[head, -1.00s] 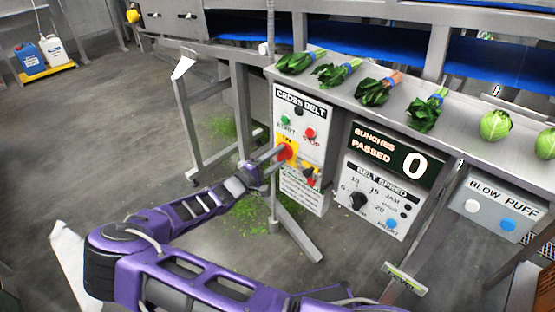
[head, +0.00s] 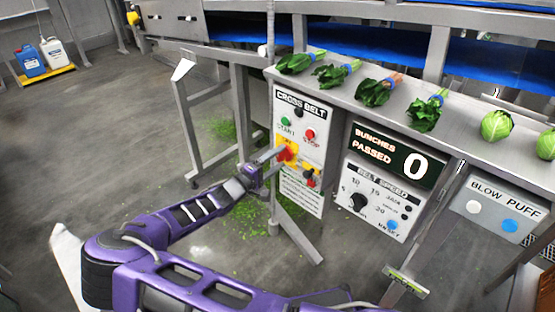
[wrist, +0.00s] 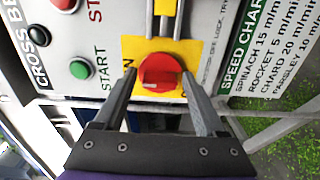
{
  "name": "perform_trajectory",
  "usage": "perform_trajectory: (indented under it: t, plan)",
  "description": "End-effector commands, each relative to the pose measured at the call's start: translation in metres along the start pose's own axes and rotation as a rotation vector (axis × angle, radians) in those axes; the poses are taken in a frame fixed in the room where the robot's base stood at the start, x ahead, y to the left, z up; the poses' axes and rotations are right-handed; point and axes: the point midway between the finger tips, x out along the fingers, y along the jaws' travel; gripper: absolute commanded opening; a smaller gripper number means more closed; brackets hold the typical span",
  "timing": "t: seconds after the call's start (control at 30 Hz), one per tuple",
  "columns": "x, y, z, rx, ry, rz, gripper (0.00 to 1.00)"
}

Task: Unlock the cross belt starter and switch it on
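The cross belt starter panel (head: 312,122) faces me, with a green START button (head: 286,121) and a red STOP button (head: 310,134). Its red rotary switch (wrist: 160,74) sits on a yellow plate (wrist: 131,48). The white mark on the knob points left in the wrist view, to the ON side. My gripper (wrist: 159,78) is open, with one finger at each side of the knob; I cannot tell whether they touch it. A yellow hasp-like part (wrist: 166,12) with grey bars shows above the switch. A small red and black item, possibly the padlock, hangs at the lower right (head: 310,180).
The belt speed panel (head: 352,226) and the bunches passed display (head: 375,162) stand to the right. Bunched greens lie on the steel ledge (head: 460,137) above. A steel leg frame (head: 190,125) is left of the panel. Open floor (head: 100,140) lies further left.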

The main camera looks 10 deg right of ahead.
Motion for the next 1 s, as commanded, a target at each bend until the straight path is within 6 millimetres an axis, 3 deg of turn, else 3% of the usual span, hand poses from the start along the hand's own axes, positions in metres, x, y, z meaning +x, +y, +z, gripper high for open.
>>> perform_trajectory:
  t: [0.33, 0.47, 1.0]
  plan:
    - [-0.001, 0.0, 0.0, -0.001, 0.001, 0.0, 0.81]
    - [-0.012, 0.0, -0.001, -0.001, 0.003, -0.001, 0.81]
    - [-0.136, 0.0, -0.001, 0.0, 0.003, -0.001, 0.81]
